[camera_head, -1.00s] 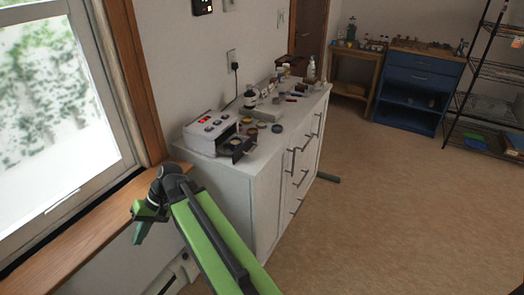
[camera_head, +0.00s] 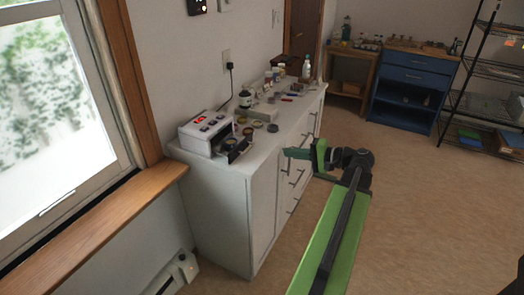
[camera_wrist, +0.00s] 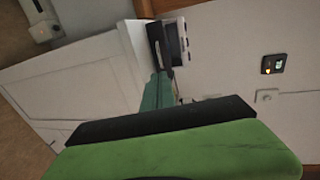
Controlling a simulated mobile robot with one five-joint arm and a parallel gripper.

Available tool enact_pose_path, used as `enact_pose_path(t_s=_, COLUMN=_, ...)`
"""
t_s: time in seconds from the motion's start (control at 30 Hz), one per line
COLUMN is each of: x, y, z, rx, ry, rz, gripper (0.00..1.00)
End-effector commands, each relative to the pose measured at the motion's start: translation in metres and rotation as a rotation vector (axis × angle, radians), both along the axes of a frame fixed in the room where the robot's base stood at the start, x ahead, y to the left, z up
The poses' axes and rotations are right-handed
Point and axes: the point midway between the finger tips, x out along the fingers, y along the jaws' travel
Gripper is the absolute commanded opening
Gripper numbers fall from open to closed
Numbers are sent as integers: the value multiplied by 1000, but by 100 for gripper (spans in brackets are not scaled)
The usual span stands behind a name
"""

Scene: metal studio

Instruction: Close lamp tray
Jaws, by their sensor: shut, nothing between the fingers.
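The white lamp box (camera_head: 207,130) with red-lit controls stands on the near end of the white cabinet. Its dark tray (camera_head: 238,150) sticks out at the front with round pieces on it, so it is open. My gripper (camera_head: 287,153) is shut and empty. It is to the right of the tray in the picture, apart from it, in front of the cabinet's drawer side and pointing left. In the wrist view, the lamp box (camera_wrist: 180,42) and the dark tray (camera_wrist: 158,45) appear turned sideways, beyond the green finger.
Jars, bottles and round lids crowd the white cabinet top (camera_head: 222,166) behind the tray. Drawer handles stick out near my gripper. A window sill (camera_head: 110,215) is at the left. The floor (camera_head: 420,210) at the right is clear.

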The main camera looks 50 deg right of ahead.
Motion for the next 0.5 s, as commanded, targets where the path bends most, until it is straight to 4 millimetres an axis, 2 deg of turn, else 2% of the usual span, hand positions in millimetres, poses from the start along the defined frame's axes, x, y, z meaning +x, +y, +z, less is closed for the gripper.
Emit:
enact_pose_path(t_s=0.17, x=21, y=6, z=-7, rx=0, ry=1, rz=3, gripper=0)
enact_pose_path(t_s=0.5, x=91, y=25, z=-23, rx=0, ry=1, rz=4, gripper=0)
